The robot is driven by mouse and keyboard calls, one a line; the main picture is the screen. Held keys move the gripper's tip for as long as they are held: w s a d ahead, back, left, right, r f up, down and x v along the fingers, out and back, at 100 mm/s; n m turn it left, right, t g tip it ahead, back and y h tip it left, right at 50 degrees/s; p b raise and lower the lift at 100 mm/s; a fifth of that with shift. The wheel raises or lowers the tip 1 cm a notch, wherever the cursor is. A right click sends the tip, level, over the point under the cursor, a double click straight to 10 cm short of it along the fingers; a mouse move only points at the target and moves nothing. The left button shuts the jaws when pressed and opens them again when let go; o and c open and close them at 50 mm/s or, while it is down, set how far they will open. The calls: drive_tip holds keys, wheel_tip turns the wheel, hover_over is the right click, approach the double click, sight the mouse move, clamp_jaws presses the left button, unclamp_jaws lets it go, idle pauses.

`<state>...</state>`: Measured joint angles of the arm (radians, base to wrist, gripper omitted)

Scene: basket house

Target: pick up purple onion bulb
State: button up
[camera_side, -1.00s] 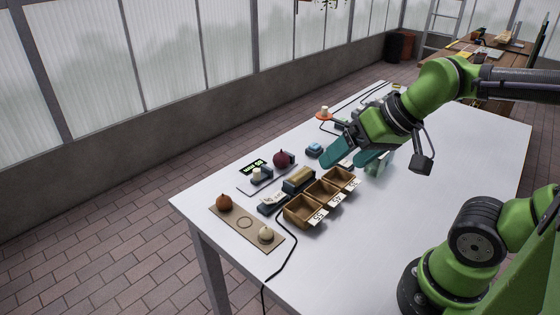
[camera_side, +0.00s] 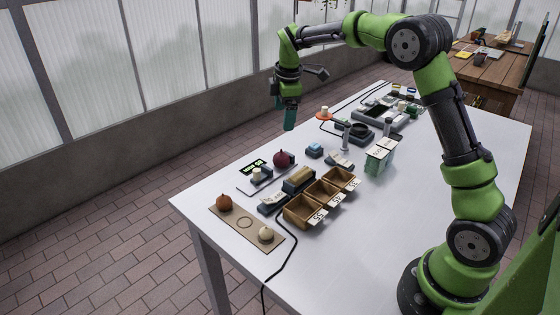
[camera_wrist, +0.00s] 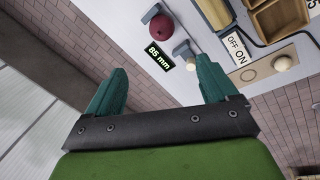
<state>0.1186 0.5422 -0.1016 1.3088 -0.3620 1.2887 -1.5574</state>
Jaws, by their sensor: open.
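The purple onion bulb (camera_side: 281,159) is dark purple-red and round. It sits on a small measuring device with a green lit display on the table's left side. In the wrist view the onion bulb (camera_wrist: 161,26) is at the top, beyond the fingertips and between their lines, beside a display reading 85 mm. My gripper (camera_side: 289,122) hangs high above the table's far left edge, up and behind the onion, fingers down. In the wrist view my gripper (camera_wrist: 157,84) shows two teal fingers spread apart with nothing between them.
An orange-brown onion (camera_side: 224,202) and a pale bulb (camera_side: 266,235) sit on a brown board at the near corner. Wooden bins (camera_side: 304,210) with number tags stand right of the onion. A blue object (camera_side: 314,150) lies nearby. The right front tabletop (camera_side: 400,215) is clear.

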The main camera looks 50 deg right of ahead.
sight(281, 153)
drive_tip(key=shift+n, duration=0.6)
drive_tip(key=x, duration=1.7)
drive_tip(key=shift+s, duration=0.3)
drive_tip(key=c, duration=1.3)
drive_tip(key=shift+o, duration=0.2)
drive_tip(key=v, duration=0.3)
drive_tip(key=w+v, duration=0.1)
drive_tip(key=v, duration=0.2)
drive_tip(key=w+d+v, duration=0.1)
drive_tip(key=v, duration=0.3)
drive_tip(key=shift+r, duration=0.15)
